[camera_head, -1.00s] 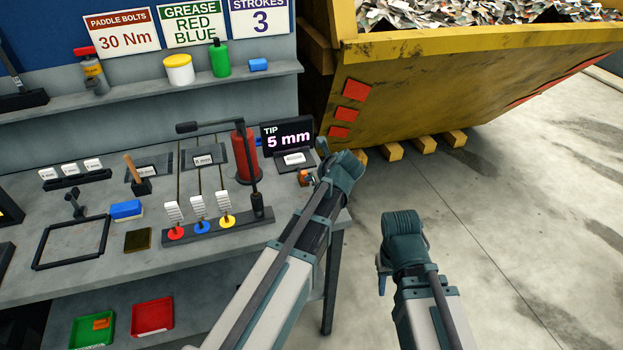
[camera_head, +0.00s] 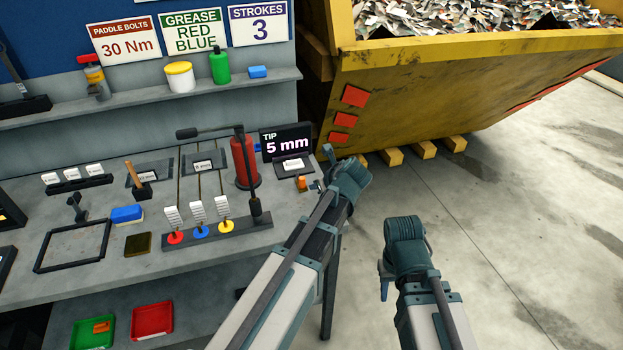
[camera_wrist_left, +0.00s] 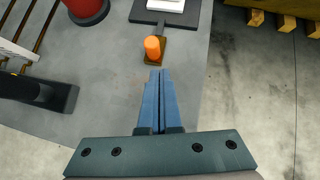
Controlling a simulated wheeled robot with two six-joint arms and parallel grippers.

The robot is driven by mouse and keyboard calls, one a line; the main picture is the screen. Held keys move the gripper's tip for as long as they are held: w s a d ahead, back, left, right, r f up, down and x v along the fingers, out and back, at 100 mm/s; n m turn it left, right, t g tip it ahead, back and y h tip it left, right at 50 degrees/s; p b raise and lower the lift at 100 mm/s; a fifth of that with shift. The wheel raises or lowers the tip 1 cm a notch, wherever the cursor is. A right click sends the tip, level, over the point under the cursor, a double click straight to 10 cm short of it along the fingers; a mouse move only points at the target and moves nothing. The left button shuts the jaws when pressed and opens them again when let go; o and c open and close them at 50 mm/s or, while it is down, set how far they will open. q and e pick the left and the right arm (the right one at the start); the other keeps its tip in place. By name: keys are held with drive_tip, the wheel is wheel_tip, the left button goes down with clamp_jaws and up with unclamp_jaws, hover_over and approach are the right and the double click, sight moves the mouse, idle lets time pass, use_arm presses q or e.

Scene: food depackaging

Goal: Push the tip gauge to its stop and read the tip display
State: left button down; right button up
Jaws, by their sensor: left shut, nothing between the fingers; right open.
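The tip display (camera_head: 287,141) stands at the right back of the bench and reads "TIP 5 mm". In front of it is a dark gauge base with a white block (camera_head: 293,164). An orange knob (camera_head: 301,183) sits at the near end of the gauge; it also shows in the left wrist view (camera_wrist_left: 152,47) on a small brown plate. My left gripper (camera_wrist_left: 158,72) is shut and empty, its blue fingertips pointing at the orange knob with a small gap in the picture; I cannot tell whether they touch. My right gripper (camera_head: 384,280) is open and hangs off the bench to the right.
A red cylinder (camera_head: 243,163) with a black lever stands left of the gauge. A rack with red, blue and yellow discs (camera_head: 216,233) lies nearer. The yellow skip (camera_head: 430,90) is behind right. Open floor lies right of the bench.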

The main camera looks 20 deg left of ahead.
use_arm(q)
drive_tip(key=p+v, duration=0.4)
drive_tip(key=v, duration=0.4)
drive_tip(key=shift+s+d+r+p, duration=0.15)
drive_tip(key=shift+s+r+p, duration=0.1)
drive_tip(key=shift+p, duration=0.1)
use_arm(e)
wheel_tip(320, 180, up, 6)
drive_tip(key=shift+r, duration=0.15)
drive_tip(key=shift+a, duration=0.1)
use_arm(q)
drive_tip(key=s+d+f+n+g+h+b, duration=0.1)
drive_tip(key=s+d+f+n+g+h, duration=0.1)
drive_tip(key=s+n, duration=0.8)
drive_tip(key=s+d+f+n+g+h, duration=0.3)
drive_tip(key=s+d+f+n, duration=0.3)
drive_tip(key=s+n, duration=0.4)
drive_tip(key=shift+d+n+g+h+b, duration=0.35)
drive_tip(key=shift+d+n+g, duration=0.15)
drive_tip(key=shift+d+n, duration=0.5)
use_arm(e)
drive_tip(key=shift+f, duration=0.85)
